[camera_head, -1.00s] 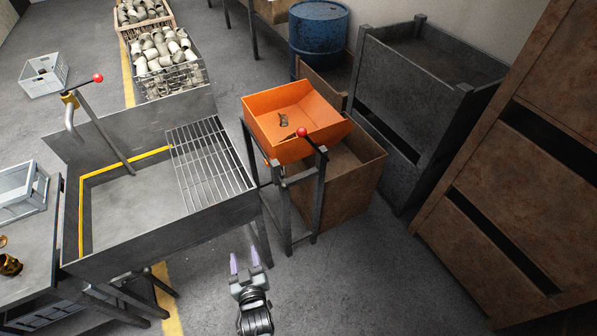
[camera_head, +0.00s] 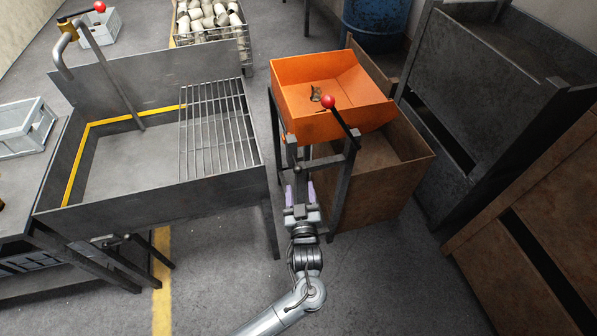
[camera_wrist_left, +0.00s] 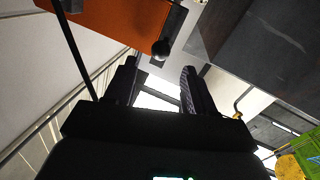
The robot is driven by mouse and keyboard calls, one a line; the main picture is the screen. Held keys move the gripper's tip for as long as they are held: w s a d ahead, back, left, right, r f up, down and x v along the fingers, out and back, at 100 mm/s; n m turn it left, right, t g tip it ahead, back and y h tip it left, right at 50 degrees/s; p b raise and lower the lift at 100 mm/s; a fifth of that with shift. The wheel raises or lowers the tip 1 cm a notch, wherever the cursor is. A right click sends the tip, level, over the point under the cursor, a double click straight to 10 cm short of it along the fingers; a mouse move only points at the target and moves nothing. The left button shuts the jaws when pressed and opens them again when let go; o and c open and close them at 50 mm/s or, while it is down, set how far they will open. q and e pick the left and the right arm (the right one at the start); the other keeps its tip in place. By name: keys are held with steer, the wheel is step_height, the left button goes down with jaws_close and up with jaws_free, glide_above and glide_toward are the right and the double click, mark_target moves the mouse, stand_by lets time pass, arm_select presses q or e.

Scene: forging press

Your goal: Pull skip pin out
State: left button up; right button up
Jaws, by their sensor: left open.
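The orange skip (camera_head: 355,90) sits tilted on a dark metal stand (camera_head: 345,190). A lever with a red ball (camera_head: 328,101) stands at its front. My left gripper (camera_head: 300,192) is open and empty, low beside the stand's near left leg in the head view. In the left wrist view, the open fingers (camera_wrist_left: 160,70) point up past the underside of the skip (camera_wrist_left: 100,18). A dark round knob (camera_wrist_left: 161,48) shows just beyond and between the fingertips, apart from them. I cannot tell whether this knob is the skip pin. No pin is clearly visible in the head view.
A grey trough with a grate (camera_head: 215,125) stands to the left. A rusty bin (camera_head: 390,185) is behind and right of the stand. Dark and rusty containers fill the right side. A wire basket of metal parts (camera_head: 210,20) is at the back. Floor in front is clear.

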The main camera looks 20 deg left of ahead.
mark_target(298, 169)
arm_select(q)
steer(key=b+x, duration=0.1)
steer(key=x, duration=0.7)
steer(key=shift+b, duration=0.3)
jaws_close()
